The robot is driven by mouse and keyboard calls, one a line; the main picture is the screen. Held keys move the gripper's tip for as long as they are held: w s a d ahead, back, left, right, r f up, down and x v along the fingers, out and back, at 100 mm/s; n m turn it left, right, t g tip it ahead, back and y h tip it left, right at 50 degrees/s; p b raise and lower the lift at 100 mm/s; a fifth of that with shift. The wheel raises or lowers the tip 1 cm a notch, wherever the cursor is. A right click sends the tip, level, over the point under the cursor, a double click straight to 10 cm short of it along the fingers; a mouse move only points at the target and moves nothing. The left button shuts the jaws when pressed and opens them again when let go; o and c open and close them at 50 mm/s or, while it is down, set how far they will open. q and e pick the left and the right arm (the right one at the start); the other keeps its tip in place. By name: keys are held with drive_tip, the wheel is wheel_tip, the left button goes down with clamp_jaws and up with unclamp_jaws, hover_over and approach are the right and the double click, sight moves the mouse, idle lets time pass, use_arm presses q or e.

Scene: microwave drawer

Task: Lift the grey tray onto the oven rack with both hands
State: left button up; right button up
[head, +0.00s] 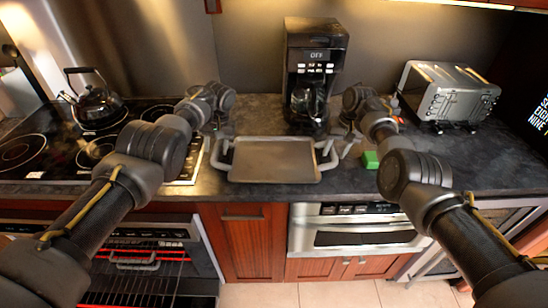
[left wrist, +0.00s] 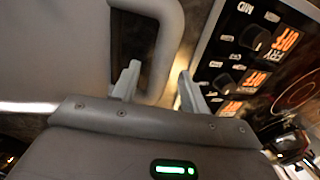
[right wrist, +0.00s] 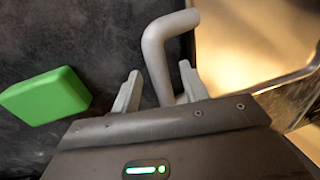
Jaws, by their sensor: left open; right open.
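The grey tray (head: 272,162) lies flat on the dark countertop, with a handle at each end. My left gripper (head: 217,143) is at the tray's left handle. In the left wrist view its open fingers (left wrist: 157,85) are on either side of the grey handle (left wrist: 165,50). My right gripper (head: 348,140) is at the right handle. In the right wrist view its open fingers (right wrist: 160,88) straddle the handle (right wrist: 158,50). The oven at lower left is open, and its rack (head: 135,280) shows inside with red glowing bars. My left arm covers part of the oven.
A green block (head: 371,160) lies right of the tray, close to my right gripper. A coffee maker (head: 313,70) stands behind the tray and a toaster (head: 450,93) at the back right. A kettle (head: 93,103) sits on the stovetop (head: 60,150) at left.

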use_arm(q)
drive_tip(key=shift+s+f, duration=0.45)
drive_tip(key=shift+f, duration=0.2)
use_arm(e)
drive_tip(key=shift+s+f, duration=0.4)
drive_tip(key=shift+f, duration=0.3)
use_arm(q)
drive_tip(key=shift+w+a+f, duration=0.15)
drive_tip(key=shift+w+f, duration=0.05)
drive_tip(key=shift+f, duration=0.1)
use_arm(e)
drive_tip(key=shift+w+a+f, duration=0.15)
drive_tip(key=shift+w+f, duration=0.05)
drive_tip(key=shift+f, duration=0.1)
use_arm(q)
drive_tip(key=shift+c, duration=0.6)
use_arm(e)
drive_tip(key=shift+c, duration=0.6)
use_arm(q)
clamp_jaws()
use_arm(e)
clamp_jaws()
use_arm(q)
drive_tip(key=shift+r, duration=0.1)
use_arm(e)
drive_tip(key=shift+r, duration=0.1)
